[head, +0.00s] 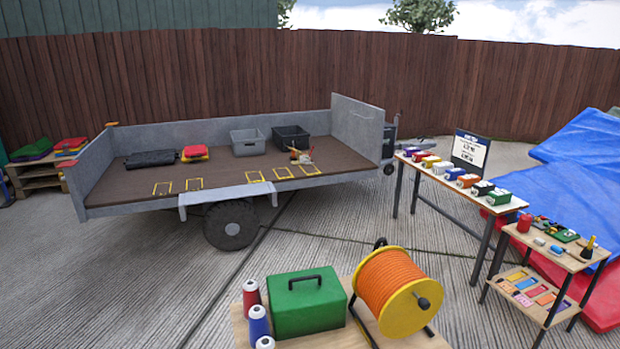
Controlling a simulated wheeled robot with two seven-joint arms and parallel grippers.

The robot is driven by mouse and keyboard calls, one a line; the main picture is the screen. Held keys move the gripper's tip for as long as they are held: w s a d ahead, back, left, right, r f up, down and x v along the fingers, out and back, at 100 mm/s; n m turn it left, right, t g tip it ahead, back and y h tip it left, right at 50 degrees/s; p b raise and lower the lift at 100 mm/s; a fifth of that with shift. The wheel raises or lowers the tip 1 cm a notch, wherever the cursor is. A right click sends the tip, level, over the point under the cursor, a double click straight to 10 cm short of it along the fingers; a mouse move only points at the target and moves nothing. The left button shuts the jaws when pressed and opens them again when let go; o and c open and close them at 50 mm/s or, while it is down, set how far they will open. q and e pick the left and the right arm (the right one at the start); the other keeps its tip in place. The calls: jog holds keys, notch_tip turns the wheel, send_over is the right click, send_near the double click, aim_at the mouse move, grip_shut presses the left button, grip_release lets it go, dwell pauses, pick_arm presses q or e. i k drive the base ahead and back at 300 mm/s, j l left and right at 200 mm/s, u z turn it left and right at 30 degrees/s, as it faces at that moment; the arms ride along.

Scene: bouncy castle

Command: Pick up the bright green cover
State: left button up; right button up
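No single object is clearly a bright green cover. A green folded sheet (32,150) lies on a pallet stack at the far left, beside red folded sheets (71,144). A small flat green item (565,236) lies on the low side table at the right; its kind is too small to tell. A green box with a dark handle (306,301) stands on the near bench. Neither of my grippers is in view.
A flatbed trailer (150,202) holds crates, a black bundle and a red folded piece. An orange cable reel (394,288) and spools stand on the near bench. A long table (455,185) carries several coloured boxes. Blue sheeting (575,165) lies right. Concrete between is open.

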aim_at(310, 301)
jog(key=j, duration=0.5)
jog(key=j+z, duration=0.1)
jog(key=j, duration=1.55)
jog(key=i+j+z, duration=0.1)
jog(key=i+j, duration=0.65)
jog(key=i+l, duration=0.2)
jog(key=i, duration=0.15)
jog(key=i+l, duration=0.15)
jog(key=i, duration=0.2)
jog(key=l+z, duration=0.05)
